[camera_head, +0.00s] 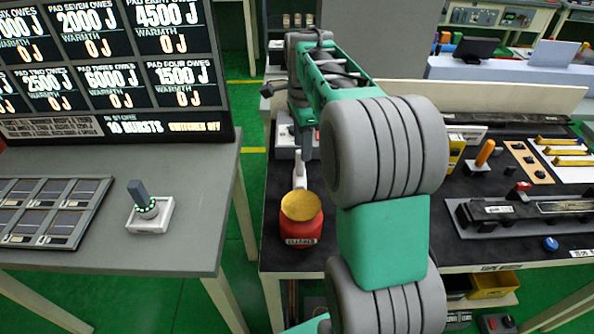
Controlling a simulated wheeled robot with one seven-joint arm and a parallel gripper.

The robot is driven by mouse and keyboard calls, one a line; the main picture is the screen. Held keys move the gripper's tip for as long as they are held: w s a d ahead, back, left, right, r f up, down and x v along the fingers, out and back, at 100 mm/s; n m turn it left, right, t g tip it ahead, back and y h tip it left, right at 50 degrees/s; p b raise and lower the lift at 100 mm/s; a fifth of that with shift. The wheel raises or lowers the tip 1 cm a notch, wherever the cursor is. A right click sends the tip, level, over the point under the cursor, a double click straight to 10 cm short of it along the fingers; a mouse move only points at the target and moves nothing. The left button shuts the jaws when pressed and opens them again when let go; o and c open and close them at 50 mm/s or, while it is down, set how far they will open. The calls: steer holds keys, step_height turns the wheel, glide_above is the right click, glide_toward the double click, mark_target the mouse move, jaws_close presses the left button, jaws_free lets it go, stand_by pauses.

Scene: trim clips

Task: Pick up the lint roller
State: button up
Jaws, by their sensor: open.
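I cannot surely pick out the lint roller. A pale, narrow piece (299,172) shows just behind a red can on the dark bench, but I cannot tell what it is. An orange-handled tool (485,152) stands tilted farther right, and its lower end is hard to make out. My green and grey arm crosses the middle of the view and hides part of the bench. My gripper (302,135) is at the arm's far end, low over the back left of the bench. It is open and small in view, its fingers hard to make out.
The red can (302,228) with a yellow top stands near the bench's left front edge. A grey table (200,200) at left holds a joystick (145,205) and a display board (110,70). A black clamp-like device (525,210) lies at right. A green-floored gap separates table and bench.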

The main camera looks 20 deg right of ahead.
mark_target(299, 163)
steer(key=f, duration=0.4)
steer(key=f+p, duration=0.1)
steer(key=f, duration=0.1)
steer(key=shift+s+a+f, duration=0.1)
steer(key=shift+a+f, duration=0.05)
steer(key=shift+a, duration=0.25)
steer(key=shift+c, duration=0.6)
jaws_close()
